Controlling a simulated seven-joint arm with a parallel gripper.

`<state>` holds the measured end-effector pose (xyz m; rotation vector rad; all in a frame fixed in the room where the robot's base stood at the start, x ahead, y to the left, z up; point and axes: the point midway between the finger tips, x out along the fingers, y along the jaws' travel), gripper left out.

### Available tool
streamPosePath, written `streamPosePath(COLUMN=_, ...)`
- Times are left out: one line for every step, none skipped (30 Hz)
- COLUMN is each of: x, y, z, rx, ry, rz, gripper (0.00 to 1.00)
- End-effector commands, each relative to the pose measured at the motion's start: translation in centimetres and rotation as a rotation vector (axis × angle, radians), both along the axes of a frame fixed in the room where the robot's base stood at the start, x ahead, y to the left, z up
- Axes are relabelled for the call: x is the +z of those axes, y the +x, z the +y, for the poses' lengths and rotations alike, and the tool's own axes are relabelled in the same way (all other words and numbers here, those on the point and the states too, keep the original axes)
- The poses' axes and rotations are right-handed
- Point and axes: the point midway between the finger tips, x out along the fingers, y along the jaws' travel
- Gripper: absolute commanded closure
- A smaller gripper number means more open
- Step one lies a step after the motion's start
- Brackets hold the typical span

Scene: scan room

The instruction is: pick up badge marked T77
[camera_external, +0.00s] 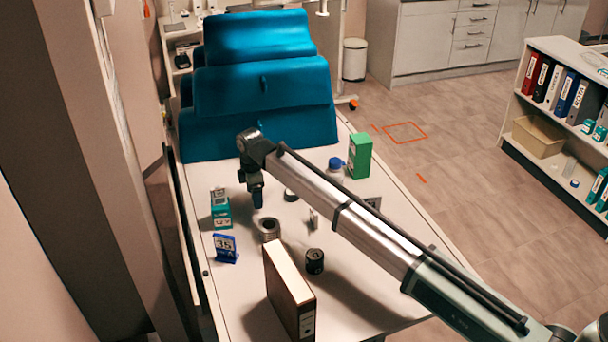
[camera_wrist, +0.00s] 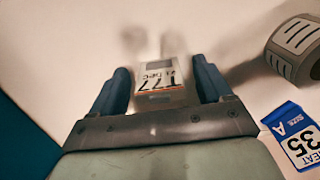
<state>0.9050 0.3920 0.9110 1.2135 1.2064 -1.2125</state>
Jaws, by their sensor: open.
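The badge marked T77 (camera_wrist: 158,82) is a pale card with dark print, a grey patch and an orange stripe. In the wrist view it lies between my two dark blue fingers, with a gap on each side. My gripper (camera_wrist: 163,80) is open, and nothing is clamped in it. In the external view my gripper (camera_external: 257,198) points down over the white table, between the teal box and the bottle. I cannot make out the badge in that view; my gripper may hide it. The height of the fingertips over the table is hard to tell.
A grey roll (camera_external: 270,229) stands close by; it is at right in the wrist view (camera_wrist: 296,50). A blue SEAT 35 tag (camera_external: 225,248) and teal box (camera_external: 220,210) are at left. A black can (camera_external: 315,261), binder (camera_external: 288,290) and green box (camera_external: 360,155) stand around.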

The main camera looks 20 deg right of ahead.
Motion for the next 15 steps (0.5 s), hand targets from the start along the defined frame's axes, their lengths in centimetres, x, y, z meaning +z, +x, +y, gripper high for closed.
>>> streamPosePath(x=-0.39, y=-0.04, z=-0.01, rx=0.0, ry=0.0, rz=0.0, gripper=0.21)
streamPosePath(x=-0.49, y=-0.03, z=-0.01, rx=0.0, ry=0.0, rz=0.0, gripper=0.21)
streamPosePath(x=-0.54, y=-0.02, z=0.0, rx=0.0, ry=0.0, rz=0.0, gripper=0.21)
streamPosePath(x=-0.53, y=-0.02, z=0.0, rx=0.0, ry=0.0, rz=0.0, gripper=0.21)
streamPosePath(x=-0.51, y=-0.01, z=0.0, rx=0.0, ry=0.0, rz=0.0, gripper=0.21)
streamPosePath(x=-0.5, y=-0.01, z=0.0, rx=0.0, ry=0.0, rz=0.0, gripper=0.21)
streamPosePath(x=-0.49, y=-0.01, z=0.0, rx=0.0, ry=0.0, rz=0.0, gripper=0.21)
streamPosePath(x=-0.49, y=-0.01, z=0.0, rx=0.0, ry=0.0, rz=0.0, gripper=0.21)
streamPosePath(x=-0.48, y=-0.01, z=0.0, rx=0.0, ry=0.0, rz=0.0, gripper=0.25)
streamPosePath(x=-0.48, y=-0.01, z=0.0, rx=0.0, ry=0.0, rz=0.0, gripper=0.28)
streamPosePath(x=-0.48, y=-0.01, z=0.0, rx=0.0, ry=0.0, rz=0.0, gripper=0.31)
streamPosePath(x=-0.47, y=-0.01, z=0.0, rx=0.0, ry=0.0, rz=0.0, gripper=0.35)
streamPosePath(x=-0.47, y=-0.01, z=0.0, rx=0.0, ry=0.0, rz=0.0, gripper=0.38)
streamPosePath(x=-0.47, y=-0.01, z=0.0, rx=0.0, ry=0.0, rz=0.0, gripper=0.4)
streamPosePath(x=-0.46, y=-0.01, z=0.0, rx=0.0, ry=0.0, rz=0.0, gripper=0.44)
